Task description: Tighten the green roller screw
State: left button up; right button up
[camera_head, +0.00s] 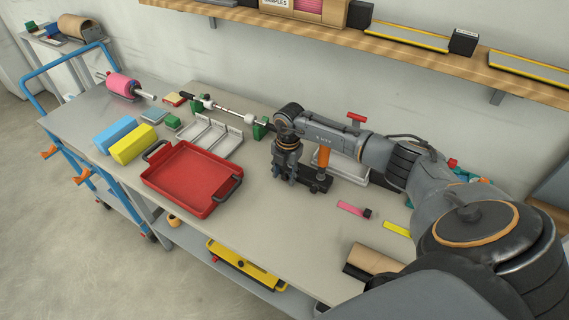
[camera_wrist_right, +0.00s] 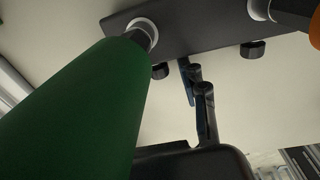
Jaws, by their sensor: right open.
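My left gripper is out of view.
A red tray (camera_head: 190,178) stands left of my right gripper, with a white rack (camera_head: 210,138) behind it. Blue (camera_head: 115,134) and yellow (camera_head: 132,145) blocks and a pink roll (camera_head: 122,84) lie farther left. A wooden shelf (camera_head: 400,48) runs along the wall.

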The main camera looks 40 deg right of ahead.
grip_shut()
jog(key=shift+s+d, duration=0.1)
jog(key=shift+s, duration=0.05)
jog(key=shift+t+y, duration=0.3)
jog(key=shift+t, duration=0.3)
grip_release()
notch_tip(320, 180, up, 12)
jog(key=s, duration=0.2)
jog(key=shift+d, duration=0.4)
